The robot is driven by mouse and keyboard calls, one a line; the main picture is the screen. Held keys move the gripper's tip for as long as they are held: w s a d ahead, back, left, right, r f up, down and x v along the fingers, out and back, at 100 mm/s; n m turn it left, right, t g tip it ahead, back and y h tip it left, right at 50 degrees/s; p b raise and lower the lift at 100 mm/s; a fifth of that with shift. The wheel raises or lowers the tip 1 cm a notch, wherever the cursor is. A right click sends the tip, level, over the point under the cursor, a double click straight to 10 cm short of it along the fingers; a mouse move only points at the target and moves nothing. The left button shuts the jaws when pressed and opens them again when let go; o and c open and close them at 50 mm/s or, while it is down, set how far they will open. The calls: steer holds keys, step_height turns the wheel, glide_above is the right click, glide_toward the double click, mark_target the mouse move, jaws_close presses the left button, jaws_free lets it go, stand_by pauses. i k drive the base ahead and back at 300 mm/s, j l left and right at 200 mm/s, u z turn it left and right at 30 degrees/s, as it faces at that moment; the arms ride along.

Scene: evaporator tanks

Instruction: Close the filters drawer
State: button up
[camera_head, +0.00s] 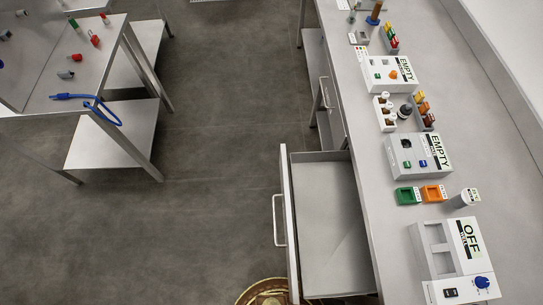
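A drawer (325,200) under the long grey counter (405,225) stands pulled well out to the left, over the floor. Its inside looks empty in the part that shows. Its front panel (289,225) faces left and carries a pale bar handle (278,220). No label naming it as the filters drawer can be read from here. The near end of the drawer is cut off by the bottom edge of the picture. My gripper is not in view, and nothing is seen touching the handle.
White boxes marked EMPTY (419,155) and OFF (449,250) stand on the counter, with small green (407,195) and orange (433,193) holders. A steel table (75,90) stands at the upper left.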

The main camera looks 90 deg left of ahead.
mark_target(334, 260)
steer(key=u, duration=2.8)
steer(key=i+j, duration=0.1)
steer(key=j, duration=0.25)
steer(key=i+j, duration=0.1)
steer(key=j, duration=0.2)
steer(key=i+j, duration=0.2)
steer(key=i, duration=0.2)
steer(key=j+u, duration=0.05)
